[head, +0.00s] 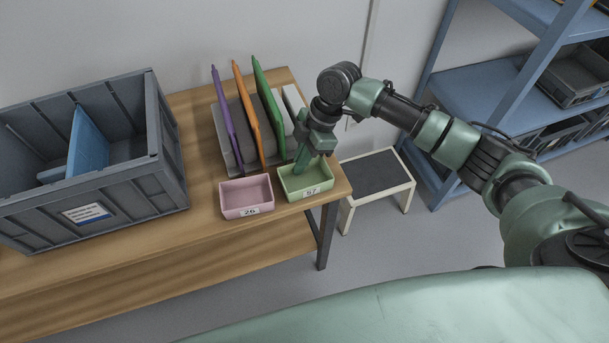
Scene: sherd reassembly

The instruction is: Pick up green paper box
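The green paper box (311,190) is a small open tray marked 57 at the right front corner of the wooden table. My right gripper (301,169) points down into it from above, with its fingertips at or just inside the box's back left part. I cannot tell whether the fingers touch or clasp a wall, and their gap is not clear. The box appears to sit flat on the table. My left gripper does not show.
A pink box (246,212) marked 26 stands just left of the green one. Behind them is a grey rack (222,151) with purple, orange and green upright panels. A large grey crate (160,200) fills the table's left. A low stool (404,176) stands right of the table, before blue shelves (477,87).

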